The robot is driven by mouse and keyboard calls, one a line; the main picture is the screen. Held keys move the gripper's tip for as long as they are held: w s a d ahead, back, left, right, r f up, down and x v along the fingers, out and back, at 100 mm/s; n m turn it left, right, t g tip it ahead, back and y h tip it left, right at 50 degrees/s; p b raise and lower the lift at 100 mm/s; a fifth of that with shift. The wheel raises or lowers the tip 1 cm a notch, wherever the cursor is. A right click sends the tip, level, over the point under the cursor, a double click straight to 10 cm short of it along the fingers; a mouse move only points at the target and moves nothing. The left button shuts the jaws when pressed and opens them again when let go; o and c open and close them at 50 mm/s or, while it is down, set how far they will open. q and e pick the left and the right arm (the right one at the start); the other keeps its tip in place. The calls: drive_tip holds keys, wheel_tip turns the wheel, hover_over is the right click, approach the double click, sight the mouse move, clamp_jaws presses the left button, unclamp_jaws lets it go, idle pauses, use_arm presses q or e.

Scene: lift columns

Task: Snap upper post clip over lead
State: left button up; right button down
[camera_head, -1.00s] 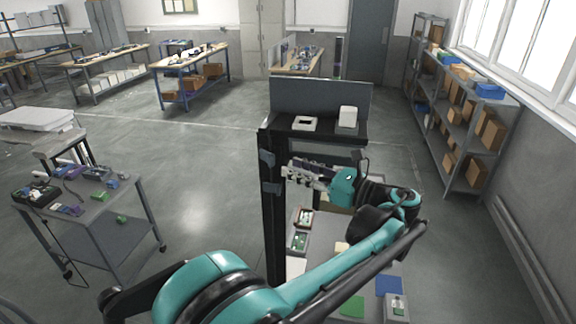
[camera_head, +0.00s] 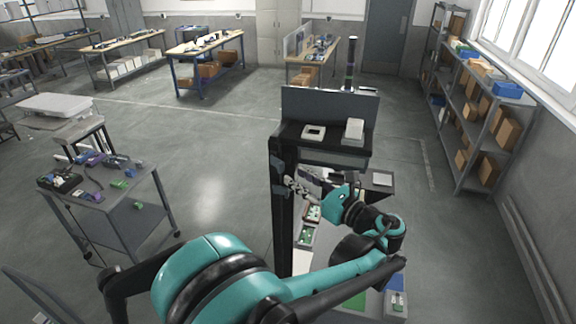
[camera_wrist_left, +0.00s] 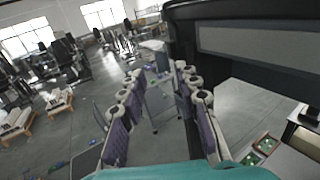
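The black upright post (camera_head: 282,225) stands in the middle of the head view. The grey upper post clip (camera_head: 276,161) sits on its side near the top, with another grey clip (camera_head: 279,190) below. I cannot tell whether the upper clip is open or shut. My left gripper (camera_head: 292,184) reaches from the right to beside the post, below the upper clip. In the left wrist view its two purple-sided fingers (camera_wrist_left: 155,80) are apart with nothing gripped between them. I cannot make out the lead in either view. My right gripper is not in view.
A dark shelf (camera_head: 330,143) with a backboard tops the post, carrying a white box (camera_head: 354,130) and a shallow tray (camera_head: 314,132). Below is a bench with green-board bins (camera_head: 306,234). A cart (camera_head: 125,200) stands left, storage shelves (camera_head: 478,120) right. Floor between is open.

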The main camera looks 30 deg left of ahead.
sight(283, 165)
use_arm(q)
drive_tip(key=p+x, duration=0.1)
drive_tip(key=x, duration=0.3)
drive_tip(key=shift+a, duration=0.2)
drive_tip(key=shift+w+a, duration=0.15)
drive_tip(key=shift+a, duration=0.15)
drive_tip(key=shift+a, duration=0.1)
drive_tip(key=shift+c, duration=0.3)
clamp_jaws()
drive_tip(key=shift+w+d+f+n+g+b, duration=0.2)
drive_tip(key=shift+w+n+g+b, duration=0.5)
drive_tip(key=shift+g, duration=0.4)
drive_tip(key=shift+w+d+r+n+g+y+b, duration=0.15)
drive_tip(key=shift+n+g+b, duration=0.2)
drive_tip(key=shift+g, duration=0.25)
drive_tip(key=shift+w+a+n+g+y+b, duration=0.1)
drive_tip(key=shift+w+n+g+y+b, duration=0.1)
drive_tip(key=shift+n+g, duration=0.35)
